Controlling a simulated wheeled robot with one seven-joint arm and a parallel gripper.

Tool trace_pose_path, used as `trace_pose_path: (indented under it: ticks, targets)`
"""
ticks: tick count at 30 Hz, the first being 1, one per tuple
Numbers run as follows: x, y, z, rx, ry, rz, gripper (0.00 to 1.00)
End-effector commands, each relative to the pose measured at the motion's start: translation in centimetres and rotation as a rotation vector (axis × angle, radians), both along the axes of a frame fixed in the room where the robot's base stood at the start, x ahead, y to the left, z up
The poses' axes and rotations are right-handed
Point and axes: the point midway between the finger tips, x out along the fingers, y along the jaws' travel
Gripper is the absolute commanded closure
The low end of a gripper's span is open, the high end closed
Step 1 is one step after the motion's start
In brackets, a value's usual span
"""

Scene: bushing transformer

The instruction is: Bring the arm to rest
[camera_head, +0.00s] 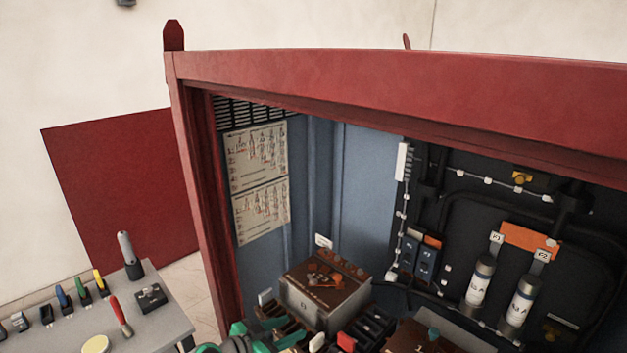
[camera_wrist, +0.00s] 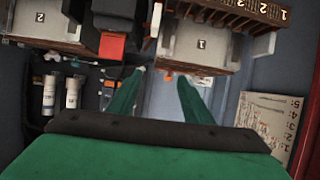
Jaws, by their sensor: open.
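My gripper (camera_wrist: 161,76) shows green fingers in the wrist view. They are apart, with nothing visible between them. In the head view my gripper (camera_head: 282,331) is at the bottom edge, partly cut off, inside the red-framed cabinet (camera_head: 400,95). It is in front of and below a brown-topped transformer block (camera_head: 325,292). In the wrist view a pale block marked 1 (camera_wrist: 203,45) lies just beyond the fingertips. I cannot tell whether the fingers touch it. Most of my arm is out of view.
Two white cylindrical fuses (camera_head: 481,280) are mounted on the dark back panel at right. Black and red components (camera_head: 346,341) crowd the gripper's right side. The cabinet's left post (camera_head: 196,200) is close by. A grey table (camera_head: 150,325) with several tools stands outside, left.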

Motion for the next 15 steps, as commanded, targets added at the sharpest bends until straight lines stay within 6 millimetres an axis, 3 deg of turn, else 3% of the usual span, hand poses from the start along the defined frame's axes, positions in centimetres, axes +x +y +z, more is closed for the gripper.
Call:
trace_pose_path:
  ticks: [11, 15]
  targets:
    - [-2.4, -1.2, -5.9, -0.019, 0.068, 0.136, 0.55]
    - [-4.4, -1.7, -9.2, -0.024, 0.102, 0.217, 0.55]
